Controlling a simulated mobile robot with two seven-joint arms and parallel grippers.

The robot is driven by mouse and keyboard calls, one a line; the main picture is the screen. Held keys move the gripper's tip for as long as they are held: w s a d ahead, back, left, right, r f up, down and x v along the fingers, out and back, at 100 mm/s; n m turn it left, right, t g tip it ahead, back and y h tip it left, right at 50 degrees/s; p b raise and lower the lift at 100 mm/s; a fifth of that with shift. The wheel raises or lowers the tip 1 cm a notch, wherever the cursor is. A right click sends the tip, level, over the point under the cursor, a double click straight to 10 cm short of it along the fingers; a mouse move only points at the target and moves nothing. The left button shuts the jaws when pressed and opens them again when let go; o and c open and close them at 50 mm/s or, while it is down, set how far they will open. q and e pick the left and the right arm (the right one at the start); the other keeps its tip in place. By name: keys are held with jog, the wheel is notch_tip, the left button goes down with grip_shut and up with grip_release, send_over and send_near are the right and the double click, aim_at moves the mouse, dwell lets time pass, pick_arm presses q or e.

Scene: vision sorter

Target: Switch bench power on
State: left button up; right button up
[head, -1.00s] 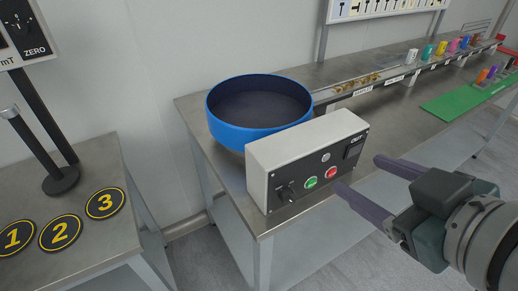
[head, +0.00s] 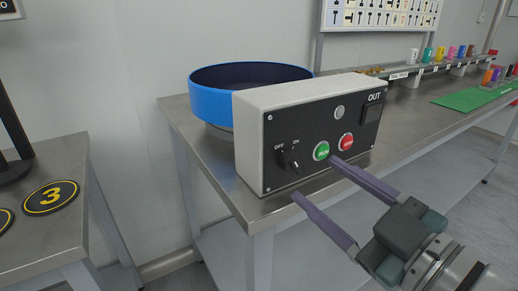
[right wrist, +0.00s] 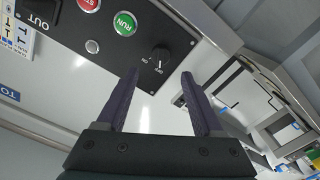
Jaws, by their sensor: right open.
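The control box (head: 252,140) is a pale box with a black front panel at the front edge of the metal bench. Its black rotary knob (head: 290,161) sits at the panel's left under OFF and ON labels; I cannot tell surely which label it points at. In the right wrist view the knob (right wrist: 160,55) lies just beyond and between my fingertips. My right gripper (head: 316,180) is open and empty in front of the panel, its fingers spread either side of the knob's line, apparently not touching it. My left gripper is not in view.
A green RUN button (head: 321,151) and a red button (head: 346,142) sit right of the knob, close to my upper finger. A blue bowl (head: 215,105) stands behind the box. A side table (head: 50,235) with numbered discs is at left. The floor gap between them is free.

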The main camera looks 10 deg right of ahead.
aim_at(297, 165)
jog(key=x, duration=0.5)
jog(key=shift+w+a+b, duration=0.15)
jog(key=shift+w+b, duration=0.15)
grip_shut()
